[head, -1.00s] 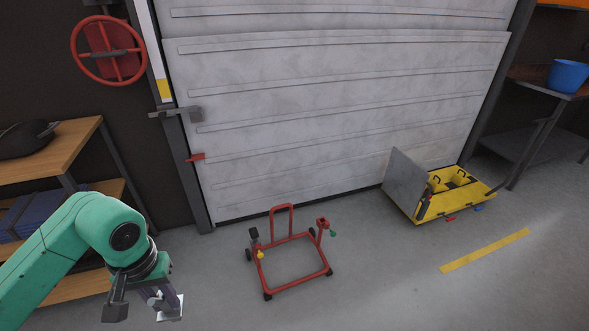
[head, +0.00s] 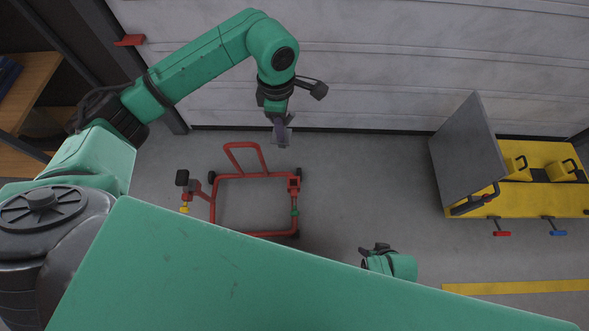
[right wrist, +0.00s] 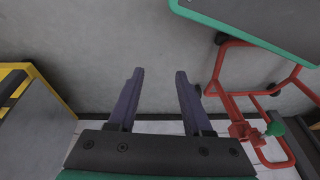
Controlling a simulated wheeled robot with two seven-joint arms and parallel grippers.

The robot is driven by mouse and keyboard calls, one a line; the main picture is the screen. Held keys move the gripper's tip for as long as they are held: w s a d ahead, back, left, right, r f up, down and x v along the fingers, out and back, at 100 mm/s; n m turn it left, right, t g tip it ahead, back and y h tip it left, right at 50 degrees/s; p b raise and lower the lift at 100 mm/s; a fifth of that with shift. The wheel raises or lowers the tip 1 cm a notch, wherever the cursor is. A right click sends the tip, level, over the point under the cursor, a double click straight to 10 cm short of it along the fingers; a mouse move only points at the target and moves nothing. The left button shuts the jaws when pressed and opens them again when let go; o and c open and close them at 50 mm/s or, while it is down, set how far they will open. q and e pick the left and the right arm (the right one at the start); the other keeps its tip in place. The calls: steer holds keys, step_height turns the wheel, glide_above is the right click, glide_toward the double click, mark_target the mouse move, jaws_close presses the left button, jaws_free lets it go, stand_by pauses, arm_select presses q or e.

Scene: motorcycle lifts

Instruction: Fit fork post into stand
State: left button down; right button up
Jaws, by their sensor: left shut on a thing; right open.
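The red stand (head: 258,178) is a wheeled tube frame on the floor; it also shows at the right of the right wrist view (right wrist: 262,95). Its right socket (head: 294,184) has an open-looking top and a green knob below. Its left side carries a post with a black head (head: 182,178) and a yellow knob. My left gripper (head: 281,130) is shut, above and behind the stand near the door. A small grey piece at its fingertips seems to be the fork post (head: 285,136); most of it is hidden. My right gripper (right wrist: 158,95) is open and empty.
A yellow cart (head: 510,203) with an upright grey panel (head: 466,155) stands on the right. The pale roller door (head: 400,60) closes off the back. A wooden shelf (head: 30,90) is at far left. The floor between stand and cart is clear.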

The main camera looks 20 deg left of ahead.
steer(key=w+a+r+t+y+b, duration=0.2)
steer(key=w+a+r+b, duration=0.35)
steer(key=b, duration=0.75)
arm_select(q)
step_height(320, 180, down, 26)
steer(key=d+n+b, duration=0.2)
steer(key=n+b, duration=0.3)
steer(key=n, duration=1.5)
steer(key=shift+w+d+f, duration=0.15)
steer(key=shift+w+d, duration=0.05)
steer(key=shift+w, duration=0.25)
arm_select(e)
steer(key=w+a+f+t+y, duration=0.1)
steer(key=a+f+t+y, duration=0.2)
steer(key=a, duration=0.5)
steer(key=f+t, duration=0.1)
steer(key=t, duration=0.1)
steer(key=shift+w+f+t, duration=0.15)
steer(key=shift+t, duration=0.15)
arm_select(q)
steer(key=shift+w, duration=0.1)
arm_select(e)
steer(key=shift+r, duration=0.25)
arm_select(q)
steer(key=shift+f+b, duration=1.25)
steer(key=shift+f, duration=0.9)
arm_select(e)
steer(key=shift+f, duration=1.45)
